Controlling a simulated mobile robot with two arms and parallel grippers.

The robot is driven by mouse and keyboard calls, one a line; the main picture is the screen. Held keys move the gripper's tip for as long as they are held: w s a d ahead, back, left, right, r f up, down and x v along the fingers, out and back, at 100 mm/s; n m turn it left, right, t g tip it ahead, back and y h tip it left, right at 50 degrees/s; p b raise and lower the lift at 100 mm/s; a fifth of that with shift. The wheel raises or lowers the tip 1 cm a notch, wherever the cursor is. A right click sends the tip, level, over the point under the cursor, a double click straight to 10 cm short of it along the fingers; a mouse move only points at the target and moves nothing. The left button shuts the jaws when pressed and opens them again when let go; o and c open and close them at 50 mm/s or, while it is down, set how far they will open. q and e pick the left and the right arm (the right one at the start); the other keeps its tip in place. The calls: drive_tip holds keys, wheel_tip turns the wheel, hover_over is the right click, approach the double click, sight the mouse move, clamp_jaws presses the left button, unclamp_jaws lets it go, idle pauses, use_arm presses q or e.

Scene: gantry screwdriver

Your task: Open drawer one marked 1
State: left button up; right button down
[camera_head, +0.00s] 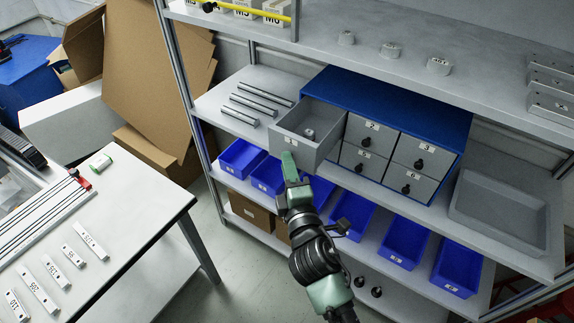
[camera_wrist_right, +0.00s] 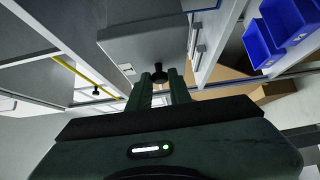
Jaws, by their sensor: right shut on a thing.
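Drawer one (camera_head: 317,154), a grey box with a label on its front, is pulled out of the blue drawer cabinet (camera_head: 405,97) at the upper left. A small grey round part (camera_head: 309,134) lies inside it. My right gripper (camera_head: 289,163) is at the front of this drawer. In the right wrist view its fingers (camera_wrist_right: 160,84) are shut on the dark drawer knob (camera_wrist_right: 158,73), in front of the grey drawer front (camera_wrist_right: 146,42). My left gripper is not in view.
The other grey drawers, such as drawer two (camera_head: 371,133), are closed. Several blue bins (camera_head: 404,230) sit on the shelf below. A grey tray (camera_head: 502,210) stands right of the cabinet, metal rods (camera_head: 262,98) left. A white table (camera_head: 115,215) stands at the left.

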drive_tip(key=shift+w+d+f, duration=0.15)
drive_tip(key=shift+w+d, duration=0.2)
drive_tip(key=shift+w, duration=0.25)
drive_tip(key=c, duration=1.3)
unclamp_jaws()
drive_tip(key=shift+s, duration=0.1)
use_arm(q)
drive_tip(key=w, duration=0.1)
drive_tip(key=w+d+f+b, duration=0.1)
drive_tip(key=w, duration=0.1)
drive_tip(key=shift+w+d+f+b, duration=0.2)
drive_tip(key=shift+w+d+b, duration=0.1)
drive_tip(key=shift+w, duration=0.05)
use_arm(e)
drive_tip(key=v, duration=0.8)
drive_tip(key=shift+a, duration=0.1)
